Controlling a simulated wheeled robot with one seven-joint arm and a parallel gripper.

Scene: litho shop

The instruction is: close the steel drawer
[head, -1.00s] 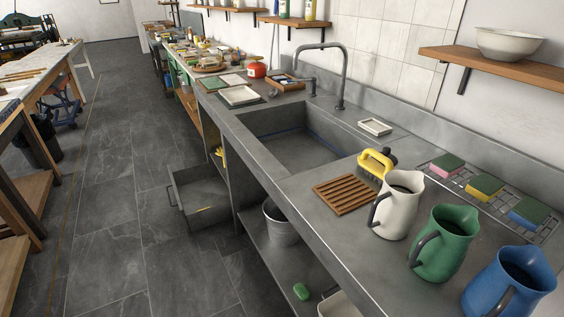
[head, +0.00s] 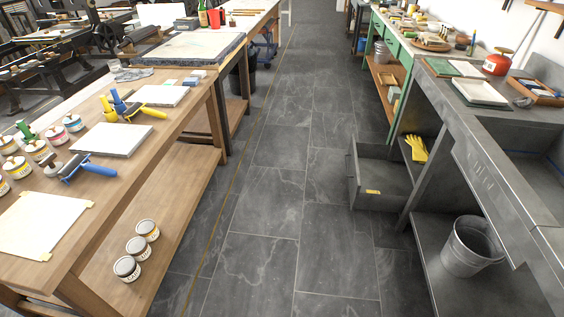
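The steel drawer (head: 352,181) stands pulled out from under the grey sink counter, low near the floor, right of centre in the head view. It reaches into the aisle, and its inside looks empty apart from a small yellow mark or label (head: 373,191) on it. My gripper is not in this view, so its state does not show.
A wooden workbench (head: 172,125) with rollers and ink tins runs along the left. The sink counter (head: 487,150) is on the right, with yellow gloves (head: 416,148) and a metal bucket (head: 470,246) below it. The tiled aisle floor (head: 270,190) between is clear.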

